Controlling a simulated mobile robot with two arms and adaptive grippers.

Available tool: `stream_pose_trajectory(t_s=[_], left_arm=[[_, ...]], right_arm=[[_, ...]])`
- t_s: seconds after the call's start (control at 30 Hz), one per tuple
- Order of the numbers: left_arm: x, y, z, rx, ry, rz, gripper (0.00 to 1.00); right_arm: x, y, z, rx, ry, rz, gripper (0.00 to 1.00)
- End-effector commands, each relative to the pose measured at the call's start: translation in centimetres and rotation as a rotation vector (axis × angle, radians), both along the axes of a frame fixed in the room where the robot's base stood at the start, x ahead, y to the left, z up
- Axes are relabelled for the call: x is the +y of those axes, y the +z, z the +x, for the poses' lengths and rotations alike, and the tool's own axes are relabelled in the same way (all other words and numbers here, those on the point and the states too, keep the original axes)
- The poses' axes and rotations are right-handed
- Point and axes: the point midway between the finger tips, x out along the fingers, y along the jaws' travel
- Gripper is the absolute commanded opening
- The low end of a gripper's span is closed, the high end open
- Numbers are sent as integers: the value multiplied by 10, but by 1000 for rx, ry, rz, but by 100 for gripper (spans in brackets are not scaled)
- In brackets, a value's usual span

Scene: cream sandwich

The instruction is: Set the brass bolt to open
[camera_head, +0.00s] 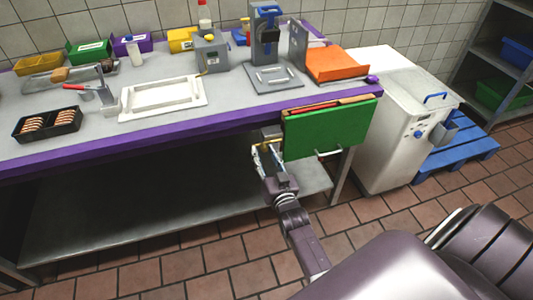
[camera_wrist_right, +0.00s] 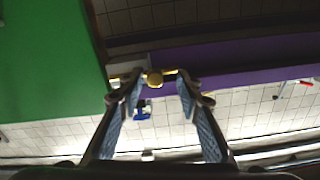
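The brass bolt (camera_wrist_right: 153,79) shows in the right wrist view as a short rod with a round knob. It lies across the gap between the fingertips. In the head view it is a small yellow bit (camera_head: 269,138) on a grey bracket at the table's front edge, left of a green panel (camera_head: 325,128). My right gripper (camera_head: 266,151) is just in front of it, fingers pointing at the bolt. Its two fingers (camera_wrist_right: 160,88) are apart, on either side of the knob. Whether they touch the rod I cannot tell. My left gripper is out of view.
The green panel with a metal handle (camera_head: 328,153) stands right beside my right gripper. The purple table edge (camera_head: 150,136) runs above the gripper, and a lower metal shelf (camera_head: 150,210) lies behind it. A white machine (camera_head: 390,140) stands to the right. Brick floor is clear in front.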

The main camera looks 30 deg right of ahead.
Motion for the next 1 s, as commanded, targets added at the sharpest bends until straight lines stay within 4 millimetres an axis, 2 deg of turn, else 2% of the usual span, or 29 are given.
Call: stream_pose_trajectory(t_s=[0.23,0.37,0.47,0.8,1.0], left_arm=[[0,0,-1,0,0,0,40],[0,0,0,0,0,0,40],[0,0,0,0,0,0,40],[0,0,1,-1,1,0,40],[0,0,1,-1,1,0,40]], right_arm=[[-1,0,-1,0,-2,-1,33],[1,-1,-9,2,-2,-1,33],[4,-1,-24,2,-2,-1,33],[21,-1,-91,2,-1,0,33],[27,-1,-112,1,-1,0,33]])
